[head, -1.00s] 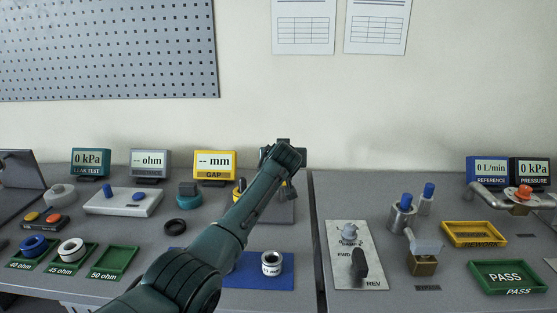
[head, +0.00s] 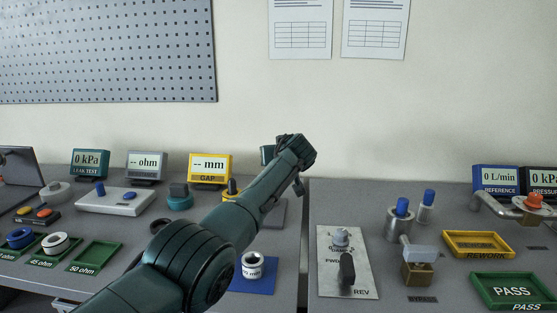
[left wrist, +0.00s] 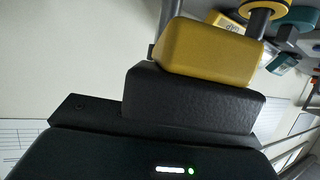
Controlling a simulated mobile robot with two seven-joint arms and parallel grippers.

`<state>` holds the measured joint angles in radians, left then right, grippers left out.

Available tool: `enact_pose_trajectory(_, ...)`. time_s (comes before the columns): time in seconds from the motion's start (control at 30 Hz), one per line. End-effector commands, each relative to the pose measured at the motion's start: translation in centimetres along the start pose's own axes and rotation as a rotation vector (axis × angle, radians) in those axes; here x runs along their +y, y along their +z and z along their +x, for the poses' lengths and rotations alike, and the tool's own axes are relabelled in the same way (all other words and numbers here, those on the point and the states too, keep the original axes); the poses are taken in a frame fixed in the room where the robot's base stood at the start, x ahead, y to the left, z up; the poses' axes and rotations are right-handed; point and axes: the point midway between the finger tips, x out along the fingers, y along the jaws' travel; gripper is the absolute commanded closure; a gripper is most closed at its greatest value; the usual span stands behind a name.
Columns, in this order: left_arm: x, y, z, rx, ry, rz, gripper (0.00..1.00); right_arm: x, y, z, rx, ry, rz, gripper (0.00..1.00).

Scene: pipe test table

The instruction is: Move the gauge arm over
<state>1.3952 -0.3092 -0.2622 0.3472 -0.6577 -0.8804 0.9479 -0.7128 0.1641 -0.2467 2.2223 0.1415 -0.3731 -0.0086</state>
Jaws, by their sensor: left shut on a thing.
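In the head view my left arm reaches across the table to the gap gauge, and its forearm and wrist hide most of the gauge and my left gripper (head: 299,186). A yellow post (head: 232,188) of the gauge shows left of my forearm, and its grey base plate (head: 275,214) shows on the right. In the left wrist view a yellow block (left wrist: 208,50), seemingly the gauge arm, sits against the black gripper part (left wrist: 190,98). My left gripper is shut on it; the fingertips themselves are hard to make out. My right gripper is not in view.
The yellow gap display (head: 210,167) reads "-- mm". A white ring part (head: 252,265) stands on a blue mat (head: 262,285) beside my forearm. A teal knob (head: 180,198) is left of the gauge. The switch panel (head: 345,275) stands right of the table gap.

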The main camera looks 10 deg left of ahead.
Motion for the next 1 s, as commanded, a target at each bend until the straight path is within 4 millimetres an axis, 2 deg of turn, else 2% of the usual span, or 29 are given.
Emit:
enact_pose_trajectory(0.4, 0.03, 0.07, 0.02, -0.002, -0.001, -0.001, 1.0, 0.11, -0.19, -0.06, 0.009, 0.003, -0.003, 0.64)
enact_pose_trajectory(0.43, 0.02, 0.07, 0.02, -0.002, -0.001, -0.001, 0.74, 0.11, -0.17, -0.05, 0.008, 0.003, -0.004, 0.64)
enact_pose_trajectory(0.6, 0.02, 0.04, 0.02, -0.001, -0.001, -0.001, 0.6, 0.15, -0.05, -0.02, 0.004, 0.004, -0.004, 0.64)
enact_pose_trajectory(0.7, 0.01, 0.03, 0.01, -0.001, -0.001, -0.001, 0.55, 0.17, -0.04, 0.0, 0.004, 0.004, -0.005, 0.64)
enact_pose_trajectory(1.0, 0.07, 0.01, -0.11, 0.0, -0.001, -0.001, 0.55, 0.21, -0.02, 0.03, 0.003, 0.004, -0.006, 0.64)
